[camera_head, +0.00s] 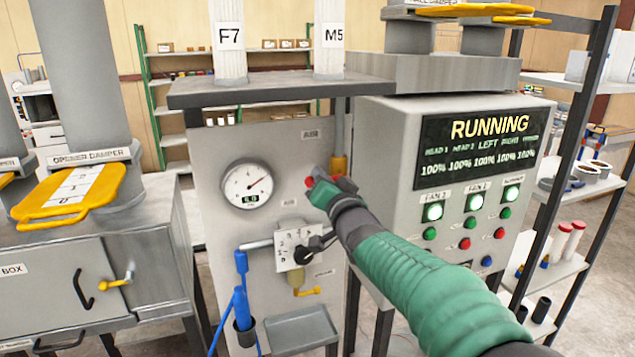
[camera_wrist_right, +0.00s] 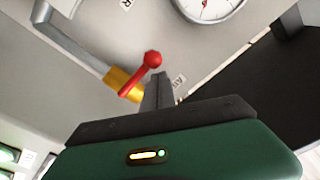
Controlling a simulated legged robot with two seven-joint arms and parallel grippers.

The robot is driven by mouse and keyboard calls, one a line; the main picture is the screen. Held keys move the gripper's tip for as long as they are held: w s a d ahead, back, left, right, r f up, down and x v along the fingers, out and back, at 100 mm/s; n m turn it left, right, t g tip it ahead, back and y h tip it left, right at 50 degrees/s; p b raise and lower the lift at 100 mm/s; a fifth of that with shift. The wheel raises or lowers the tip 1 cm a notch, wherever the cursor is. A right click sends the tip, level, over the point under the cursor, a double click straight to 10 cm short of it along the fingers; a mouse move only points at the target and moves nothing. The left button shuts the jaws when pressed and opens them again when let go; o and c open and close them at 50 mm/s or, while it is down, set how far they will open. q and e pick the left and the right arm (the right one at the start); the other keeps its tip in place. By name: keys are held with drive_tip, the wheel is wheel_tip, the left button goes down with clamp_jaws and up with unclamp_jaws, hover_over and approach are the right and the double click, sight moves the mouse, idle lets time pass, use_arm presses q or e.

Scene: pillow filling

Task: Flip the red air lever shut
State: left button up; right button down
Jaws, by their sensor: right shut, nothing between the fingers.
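The red air lever has a round red knob, which shows in the head view (camera_head: 309,181) on the grey panel and in the wrist view (camera_wrist_right: 152,59). In the wrist view its red arm runs slantwise from the knob to a yellow valve body (camera_wrist_right: 118,80) on a grey pipe. The yellow valve also shows in the head view (camera_head: 339,165). My right gripper (camera_head: 318,174) is beside the knob, its fingers shut and empty. In the wrist view the fingertips (camera_wrist_right: 158,78) are close beside the lever; I cannot tell whether they touch. My left gripper is out of view.
A round gauge (camera_head: 248,184) is on the panel left of the lever. A valve plate with a black knob (camera_head: 302,255) and a blue nozzle (camera_head: 241,300) sit below. The control box (camera_head: 400,130) reading RUNNING stands close on the right, beside my forearm.

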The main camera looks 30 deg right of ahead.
drive_tip(key=shift+f+b, duration=0.3)
drive_tip(key=shift+f, duration=0.2)
idle(0.3)
